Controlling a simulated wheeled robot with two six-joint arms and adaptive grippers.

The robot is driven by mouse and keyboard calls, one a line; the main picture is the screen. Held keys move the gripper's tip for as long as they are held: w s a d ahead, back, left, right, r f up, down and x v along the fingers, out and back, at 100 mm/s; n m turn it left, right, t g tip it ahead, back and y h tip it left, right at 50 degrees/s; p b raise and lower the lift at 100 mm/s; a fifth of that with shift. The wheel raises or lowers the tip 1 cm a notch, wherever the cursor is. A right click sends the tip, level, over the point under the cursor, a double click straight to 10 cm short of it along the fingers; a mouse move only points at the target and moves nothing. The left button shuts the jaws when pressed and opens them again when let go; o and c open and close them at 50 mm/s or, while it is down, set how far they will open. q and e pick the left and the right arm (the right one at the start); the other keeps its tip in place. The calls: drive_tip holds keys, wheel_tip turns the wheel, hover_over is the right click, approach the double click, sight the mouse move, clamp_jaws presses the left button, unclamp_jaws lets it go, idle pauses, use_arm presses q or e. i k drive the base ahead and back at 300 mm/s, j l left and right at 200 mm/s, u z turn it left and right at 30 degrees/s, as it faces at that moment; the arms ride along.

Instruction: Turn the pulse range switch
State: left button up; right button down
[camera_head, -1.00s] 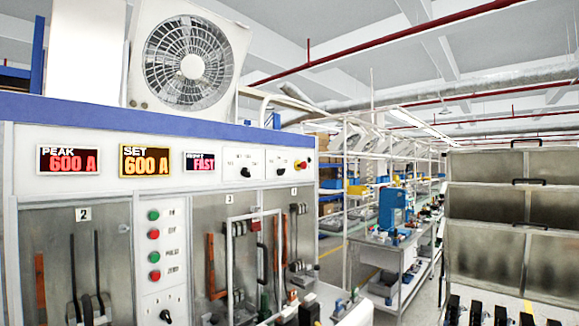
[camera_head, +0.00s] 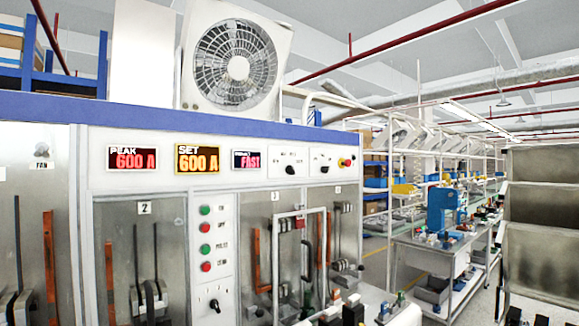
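The test cabinet carries a white control panel (camera_head: 100,178) with a PEAK display (camera_head: 132,158) reading 600 A, a SET display (camera_head: 197,159) reading 600 A and a third display (camera_head: 247,160) reading FAST. Right of these are two black rotary knobs, one on a left plate (camera_head: 290,170) and one on a right plate (camera_head: 324,169). Another black knob (camera_head: 214,304) sits low, under a column of green and red buttons (camera_head: 205,238). The labels are too small to tell which knob is the pulse range switch. Neither of my grippers is in view.
A red and yellow button (camera_head: 346,162) sits right of the knobs. A white frame (camera_head: 299,213) stands before the bay marked 3. A fan (camera_head: 235,66) sits on top of the cabinet. An aisle with a workbench (camera_head: 436,256) opens to the right, beside grey metal panels (camera_head: 540,240).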

sight(290, 169)
drive_tip(key=u, duration=1.65)
drive_tip(key=z, duration=1.65)
drive_tip(key=u, duration=0.55)
drive_tip(key=l+u, duration=0.75)
drive_tip(key=l, duration=0.25)
drive_tip(key=l+u, duration=0.4)
drive_tip(key=k+l, duration=0.05)
drive_tip(key=l, duration=0.05)
